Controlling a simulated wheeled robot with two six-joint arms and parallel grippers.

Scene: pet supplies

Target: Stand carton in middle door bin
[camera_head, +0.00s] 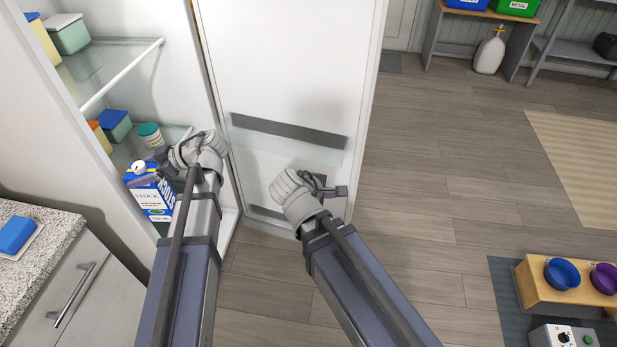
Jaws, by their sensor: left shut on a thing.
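A blue and white carton (150,199) with "STOCK" on its front and a white cap is at the left, in front of the open fridge. My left gripper (152,168) is shut on the carton near its top. The carton looks close to upright. The open fridge door (290,60) is in the middle of the view. A door bin (288,136) with a grey front strip crosses it, and a lower bin (268,214) is partly hidden by my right arm. My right gripper (328,187) is in front of the door below the upper visible bin; its jaw opening is unclear.
Fridge shelves (120,72) at left hold several containers, including a teal-lidded jar (150,134). A speckled counter (45,255) with a blue-lidded item is at lower left. A wooden stand with bowls (535,283) is at lower right. Open floor lies right of the door.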

